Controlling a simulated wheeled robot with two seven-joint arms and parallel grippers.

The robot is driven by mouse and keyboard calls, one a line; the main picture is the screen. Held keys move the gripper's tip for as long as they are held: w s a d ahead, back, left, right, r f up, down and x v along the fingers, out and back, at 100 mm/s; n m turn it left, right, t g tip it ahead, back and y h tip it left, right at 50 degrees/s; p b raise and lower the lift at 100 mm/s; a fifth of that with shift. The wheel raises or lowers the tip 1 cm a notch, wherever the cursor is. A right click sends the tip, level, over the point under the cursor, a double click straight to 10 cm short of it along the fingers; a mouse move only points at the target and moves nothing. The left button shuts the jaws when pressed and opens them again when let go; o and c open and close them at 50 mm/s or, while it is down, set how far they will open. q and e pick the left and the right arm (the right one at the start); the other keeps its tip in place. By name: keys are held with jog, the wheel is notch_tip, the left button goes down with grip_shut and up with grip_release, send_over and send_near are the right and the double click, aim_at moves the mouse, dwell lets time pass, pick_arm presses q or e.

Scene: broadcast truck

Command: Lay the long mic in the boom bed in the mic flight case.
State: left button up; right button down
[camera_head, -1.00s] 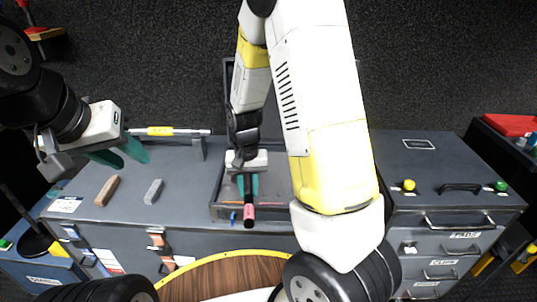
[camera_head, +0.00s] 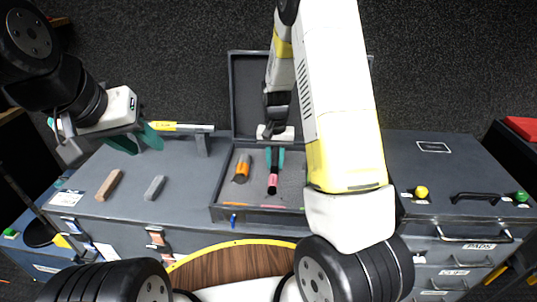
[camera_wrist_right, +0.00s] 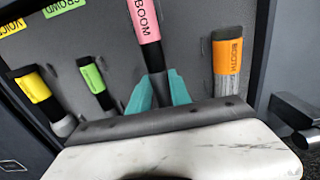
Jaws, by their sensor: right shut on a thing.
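The long mic (camera_head: 272,183) is dark with a pink band; the wrist view shows the pink band (camera_wrist_right: 145,22) marked BOOM. My right gripper (camera_head: 275,158) is shut on it, with teal fingers (camera_wrist_right: 157,92) on both sides of the shaft. The mic points toward the front over the open mic flight case (camera_head: 215,196). I cannot tell whether it touches the case floor, and the boom bed is not clearly visible. My left gripper (camera_head: 136,142) is open and empty, close to the left end of a yellow-banded rod (camera_head: 182,127).
In the wrist view, mics with yellow (camera_wrist_right: 33,88), green (camera_wrist_right: 93,77) and orange (camera_wrist_right: 227,57) bands sit around the held one. A brown block (camera_head: 110,185) and a grey block (camera_head: 155,187) lie left of the case. My right arm hides the case's right side.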

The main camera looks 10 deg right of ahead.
aim_at(277, 168)
jog(key=shift+w+d, duration=0.4)
jog(key=shift+w, duration=0.05)
jog(key=shift+f, duration=1.8)
jog(key=shift+f, duration=0.15)
jog(key=c, duration=1.2)
grip_release()
